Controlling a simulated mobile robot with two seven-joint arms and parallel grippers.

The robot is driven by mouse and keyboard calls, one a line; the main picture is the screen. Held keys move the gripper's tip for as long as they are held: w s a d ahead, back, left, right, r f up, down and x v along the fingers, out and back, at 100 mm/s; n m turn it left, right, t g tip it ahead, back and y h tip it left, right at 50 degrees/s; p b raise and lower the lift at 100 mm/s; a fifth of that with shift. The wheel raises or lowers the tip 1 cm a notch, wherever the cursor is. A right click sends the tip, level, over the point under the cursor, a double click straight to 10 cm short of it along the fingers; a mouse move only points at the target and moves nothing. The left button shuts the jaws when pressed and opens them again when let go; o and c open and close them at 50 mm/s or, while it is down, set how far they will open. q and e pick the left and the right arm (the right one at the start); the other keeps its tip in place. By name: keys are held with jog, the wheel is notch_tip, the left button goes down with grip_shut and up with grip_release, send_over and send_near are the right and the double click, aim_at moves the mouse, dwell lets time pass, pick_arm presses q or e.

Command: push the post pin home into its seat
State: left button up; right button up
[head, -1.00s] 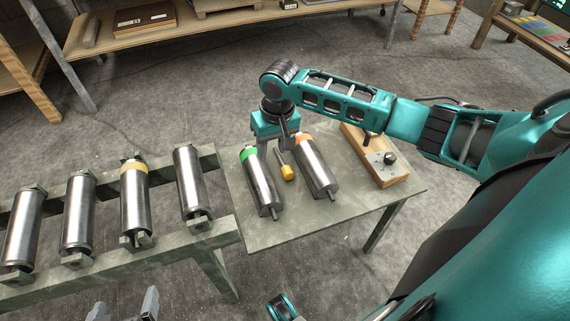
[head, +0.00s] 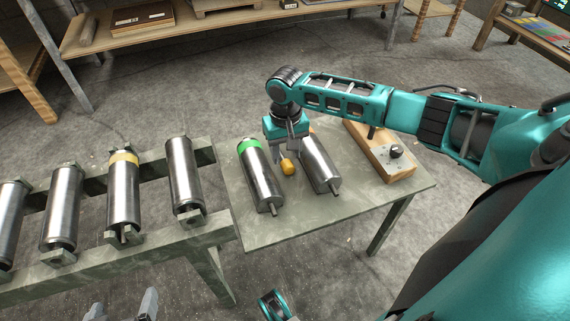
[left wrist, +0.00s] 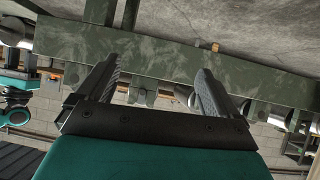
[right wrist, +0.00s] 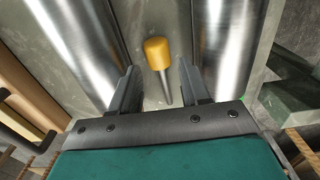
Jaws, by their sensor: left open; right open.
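A pin with a yellow head (head: 287,167) and a metal shaft lies on the grey table between two steel rollers; I take it to be the post pin. My right gripper (head: 289,153) is open above it, and hides the shaft in the head view. In the right wrist view (right wrist: 157,72) the open fingers stand either side of the shaft, with the yellow head (right wrist: 158,52) beyond the tips. I cannot tell whether they touch it. My left gripper (head: 122,308) is open and empty at the bottom, below the roller frame. I cannot make out the pin's seat.
The green-banded roller (head: 262,180) and another roller (head: 320,166) flank the pin closely. A wooden block (head: 398,172) with a dark knob lies to the right. A roller frame (head: 205,232) adjoins the table's left. The table's front right is clear.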

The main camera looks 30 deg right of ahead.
aim_at(287, 161)
notch_tip(287, 161, down, 4)
jog(key=shift+d+r+b, duration=0.1)
jog(key=shift+r+b, duration=0.05)
jog(key=shift+b, duration=0.6)
jog(key=shift+s, duration=0.1)
grip_shut()
